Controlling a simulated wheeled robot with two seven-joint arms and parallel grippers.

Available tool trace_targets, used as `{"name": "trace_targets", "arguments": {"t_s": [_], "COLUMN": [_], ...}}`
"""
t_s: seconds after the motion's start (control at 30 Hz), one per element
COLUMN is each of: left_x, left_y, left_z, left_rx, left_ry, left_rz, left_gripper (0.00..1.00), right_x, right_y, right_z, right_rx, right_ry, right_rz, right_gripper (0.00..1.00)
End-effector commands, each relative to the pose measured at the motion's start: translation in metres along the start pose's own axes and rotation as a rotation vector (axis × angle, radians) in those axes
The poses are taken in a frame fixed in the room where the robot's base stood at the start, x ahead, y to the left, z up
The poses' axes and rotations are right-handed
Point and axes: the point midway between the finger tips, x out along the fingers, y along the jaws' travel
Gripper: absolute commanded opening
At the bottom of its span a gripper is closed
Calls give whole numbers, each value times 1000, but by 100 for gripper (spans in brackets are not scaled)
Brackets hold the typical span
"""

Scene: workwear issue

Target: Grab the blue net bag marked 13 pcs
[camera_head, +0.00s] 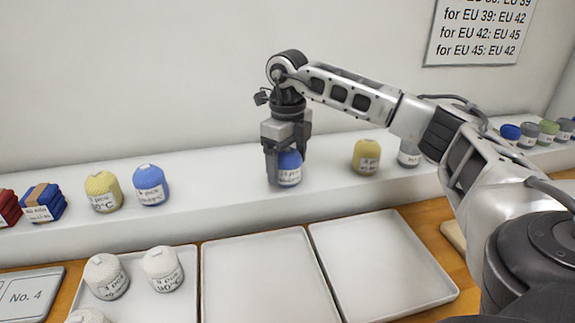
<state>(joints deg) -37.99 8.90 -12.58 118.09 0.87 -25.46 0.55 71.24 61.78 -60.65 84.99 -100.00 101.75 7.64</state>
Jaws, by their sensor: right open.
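A blue net bag (290,170) stands on the white shelf, directly under and between the fingers of my right gripper (286,168). Its white label is partly hidden and too small to read for certain. The right gripper is open, with its fingers pointing down on either side of the bag. Another blue net bag (150,183) stands further left on the shelf; its label count cannot be read clearly. A further blue bag (510,132) stands at the far right. My left gripper is not in view.
Yellow bags (103,190) and (366,155) stand on the shelf (225,195), with folded red and blue cloths at left. White bags lie in the left tray (180,305). The middle tray (262,280) and right tray (380,262) are empty. A size notice (478,30) hangs on the wall.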

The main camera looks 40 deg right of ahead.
Motion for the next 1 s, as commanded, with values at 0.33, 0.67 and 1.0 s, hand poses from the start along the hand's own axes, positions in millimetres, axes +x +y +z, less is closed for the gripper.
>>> {"name": "trace_targets", "arguments": {"t_s": [0.33,0.67,1.0], "left_x": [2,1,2], "left_y": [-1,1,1], "left_z": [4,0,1], "left_rx": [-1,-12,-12], "left_ry": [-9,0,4], "left_rz": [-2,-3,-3], "left_gripper": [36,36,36], "right_x": [12,12,2], "right_y": [0,0,0], "right_z": [0,0,1], "right_rx": [-1,-1,-1], "right_ry": [-1,-1,-3], "right_rz": [-1,0,0], "right_gripper": [81,31,31]}}
